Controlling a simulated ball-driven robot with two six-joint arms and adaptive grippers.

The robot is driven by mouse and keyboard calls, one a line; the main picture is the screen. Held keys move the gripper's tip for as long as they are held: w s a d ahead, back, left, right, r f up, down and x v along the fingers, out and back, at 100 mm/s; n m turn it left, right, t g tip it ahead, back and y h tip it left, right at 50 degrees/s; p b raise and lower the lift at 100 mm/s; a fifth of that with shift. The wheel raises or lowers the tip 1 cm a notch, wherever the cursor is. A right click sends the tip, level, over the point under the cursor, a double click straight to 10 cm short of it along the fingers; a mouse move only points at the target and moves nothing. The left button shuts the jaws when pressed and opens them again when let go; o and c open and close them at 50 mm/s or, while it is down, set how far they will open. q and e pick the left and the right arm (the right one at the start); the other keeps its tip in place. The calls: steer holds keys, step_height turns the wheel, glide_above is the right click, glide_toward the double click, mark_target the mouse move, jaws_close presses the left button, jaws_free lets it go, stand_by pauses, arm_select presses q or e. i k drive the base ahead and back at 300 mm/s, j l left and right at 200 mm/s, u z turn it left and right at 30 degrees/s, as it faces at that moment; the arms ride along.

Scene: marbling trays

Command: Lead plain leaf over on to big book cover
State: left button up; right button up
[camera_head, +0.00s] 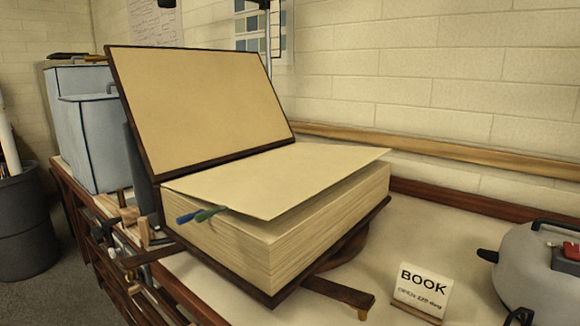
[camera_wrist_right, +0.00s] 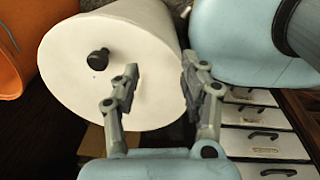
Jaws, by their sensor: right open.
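The big book (camera_head: 325,225) lies open on a dark stand in the head view. Its cover (camera_head: 205,105) tilts up and back at the left, its tan inner side bare. The plain leaf (camera_head: 285,175) lies over the thick page block on the right. Its right edge stands a little clear of the pages below. My right gripper (camera_wrist_right: 158,82) shows only in the right wrist view, open, with nothing seen between its fingers and away from the book. My left gripper is in neither view.
Blue and green ribbon ends (camera_head: 200,214) stick out at the book's near left edge. A BOOK sign (camera_head: 422,290) and a grey case (camera_head: 535,270) stand right. Pale blue boxes (camera_head: 95,140) stand left. A white drum (camera_wrist_right: 75,75) and drawers (camera_wrist_right: 262,145) are near my right gripper.

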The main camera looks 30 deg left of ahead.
mark_target(266, 186)
steer(key=j, duration=1.1)
steer(key=j+z, duration=0.1)
steer(key=j, duration=0.95)
steer(key=k+j, duration=0.1)
steer(key=j, duration=1)
steer(key=j+z, duration=0.1)
steer(key=j, duration=0.95)
steer(key=k, duration=0.05)
